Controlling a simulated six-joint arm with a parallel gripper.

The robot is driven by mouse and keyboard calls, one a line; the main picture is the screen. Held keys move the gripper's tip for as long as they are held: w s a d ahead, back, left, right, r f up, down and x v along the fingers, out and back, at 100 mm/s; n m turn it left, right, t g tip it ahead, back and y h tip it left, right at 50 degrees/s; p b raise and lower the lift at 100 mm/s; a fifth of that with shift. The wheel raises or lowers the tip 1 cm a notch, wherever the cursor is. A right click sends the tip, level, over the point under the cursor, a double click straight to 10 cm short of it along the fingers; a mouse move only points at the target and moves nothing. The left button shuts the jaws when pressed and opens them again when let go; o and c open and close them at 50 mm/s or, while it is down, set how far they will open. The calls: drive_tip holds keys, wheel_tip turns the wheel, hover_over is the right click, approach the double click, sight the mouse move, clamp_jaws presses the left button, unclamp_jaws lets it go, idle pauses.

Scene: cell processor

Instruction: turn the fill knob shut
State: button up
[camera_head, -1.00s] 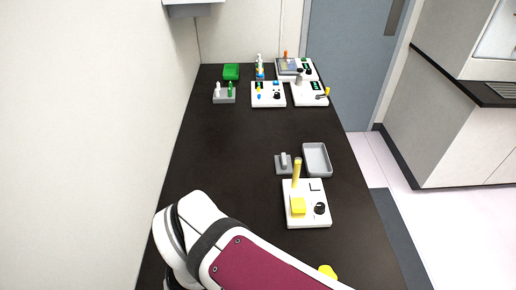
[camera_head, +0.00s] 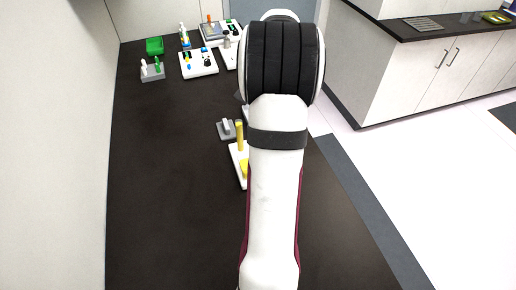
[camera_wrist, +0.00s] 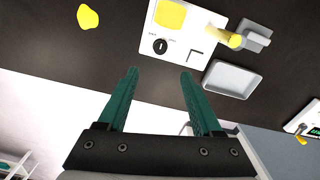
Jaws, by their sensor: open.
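A white device (camera_wrist: 197,25) with a round black knob (camera_wrist: 160,46) shows at the top of the wrist view. Small marks beside the knob are too small to read, so I cannot tell its setting. The device carries a yellow block (camera_wrist: 170,14) and a yellow post (camera_wrist: 229,38). My gripper (camera_wrist: 159,75) is open and empty, its two teal fingers pointing toward the knob but apart from it. In the head view my arm hides the gripper, the knob and most of the device (camera_head: 236,160); the yellow post (camera_head: 239,136) stays visible.
A grey tray (camera_wrist: 232,80) and a grey holder (camera_wrist: 257,33) stand beside the device. A yellow lump (camera_wrist: 88,17) lies on the dark bench (camera_head: 170,190). Other devices (camera_head: 198,63), a green box (camera_head: 155,46) and a small rack (camera_head: 152,73) stand at the far end.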

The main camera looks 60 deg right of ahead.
wheel_tip(320, 180, down, 13)
drive_tip(key=shift+f, duration=0.15)
clamp_jaws()
